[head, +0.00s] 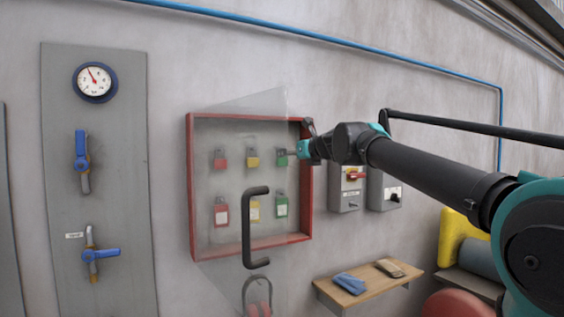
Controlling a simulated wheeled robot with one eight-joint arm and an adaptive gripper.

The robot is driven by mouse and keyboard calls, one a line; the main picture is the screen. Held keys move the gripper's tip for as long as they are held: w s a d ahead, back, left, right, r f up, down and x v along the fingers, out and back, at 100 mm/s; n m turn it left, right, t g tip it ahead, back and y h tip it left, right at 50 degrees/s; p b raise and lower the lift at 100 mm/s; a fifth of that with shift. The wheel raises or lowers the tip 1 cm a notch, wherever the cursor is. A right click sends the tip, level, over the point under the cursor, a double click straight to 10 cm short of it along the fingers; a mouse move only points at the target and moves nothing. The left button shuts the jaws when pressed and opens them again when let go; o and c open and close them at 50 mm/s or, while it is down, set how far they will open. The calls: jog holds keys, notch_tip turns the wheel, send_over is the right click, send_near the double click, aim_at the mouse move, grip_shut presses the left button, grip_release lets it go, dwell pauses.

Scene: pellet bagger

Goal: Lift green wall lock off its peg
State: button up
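A red-framed lock box (190,190) hangs on the wall with padlocks on pegs in two rows. A green lock (281,160) hangs at the upper right, and another green lock (281,206) hangs below it. My gripper (291,153) reaches in from the right, past the frame's right side, with its tip right beside the upper green lock. Its fingers are small and partly hidden, so I cannot tell whether they touch or grasp the lock. The upper green lock still appears at its peg.
A clear panel with a black handle (250,228) stands in front of the box. Red locks (220,159) and yellow locks (253,159) hang left of the green ones. Grey switch boxes (345,200) and a wooden shelf (370,283) are to the right.

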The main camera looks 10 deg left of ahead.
jog(key=shift+f+x, duration=0.15)
jog(key=shift+x, duration=1.6)
jog(key=shift+f+x, duration=0.15)
jog(key=shift+x, duration=1.65)
jog(key=shift+d, duration=0.1)
jog(key=c, duration=1.3)
jog(key=shift+r, duration=0.55)
jog(key=shift+s+d+r, duration=0.1)
jog(key=shift+s+r, duration=0.05)
jog(key=shift+r, duration=0.1)
jog(key=v, duration=0.6)
jog(key=f+v, duration=0.1)
jog(key=v, duration=0.4)
jog(key=f+v, duration=0.1)
jog(key=v, duration=0.5)
jog(key=shift+s+d+f, duration=0.15)
jog(key=shift+s+d, duration=0.15)
jog(key=shift+s, duration=0.1)
jog(key=shift+r, duration=0.35)
